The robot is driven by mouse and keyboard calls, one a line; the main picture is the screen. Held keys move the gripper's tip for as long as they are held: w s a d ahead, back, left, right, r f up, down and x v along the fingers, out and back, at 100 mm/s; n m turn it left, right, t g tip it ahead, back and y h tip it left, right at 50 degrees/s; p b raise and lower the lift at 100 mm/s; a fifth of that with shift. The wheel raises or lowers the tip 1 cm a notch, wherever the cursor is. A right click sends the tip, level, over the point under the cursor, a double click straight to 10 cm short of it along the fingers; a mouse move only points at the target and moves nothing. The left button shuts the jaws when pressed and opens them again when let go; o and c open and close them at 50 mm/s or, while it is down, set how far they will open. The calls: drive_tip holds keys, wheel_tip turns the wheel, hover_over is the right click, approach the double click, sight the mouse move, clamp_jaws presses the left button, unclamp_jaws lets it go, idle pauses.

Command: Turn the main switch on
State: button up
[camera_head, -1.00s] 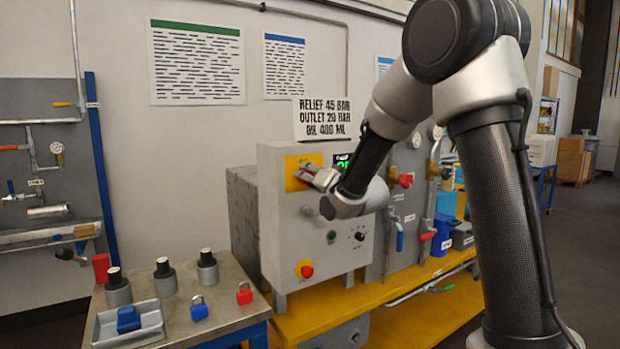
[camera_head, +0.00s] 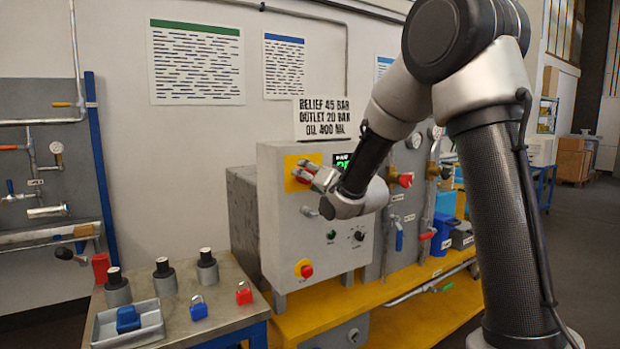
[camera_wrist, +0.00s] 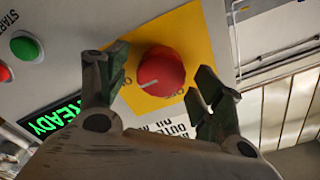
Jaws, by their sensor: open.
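The main switch is a red round knob (camera_wrist: 163,73) on a yellow plate (camera_wrist: 185,38) in the wrist view, with a white line on its face toward the lower left of the picture. Small dark lettering on the plate is partly hidden and hard to read. In the head view the yellow plate (camera_head: 292,184) is at the cabinet's upper left, and my fingers largely cover the knob. My gripper (camera_head: 306,172) is in front of the plate, open. In the wrist view its fingers (camera_wrist: 161,66) are on either side of the knob, with visible gaps.
The grey cabinet (camera_head: 285,232) also carries a lit green READY display (camera_wrist: 55,116), a green button (camera_wrist: 26,46), a dark selector (camera_head: 358,236) and a red stop button (camera_head: 306,271). Valves and pipes are to its right. A small bench (camera_head: 232,312) with padlocks stands at the left.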

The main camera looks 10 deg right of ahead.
drive_tip(key=shift+s, duration=0.1)
drive_tip(key=v, duration=1.1)
drive_tip(key=shift+s, duration=0.35)
drive_tip(key=shift+d, duration=0.15)
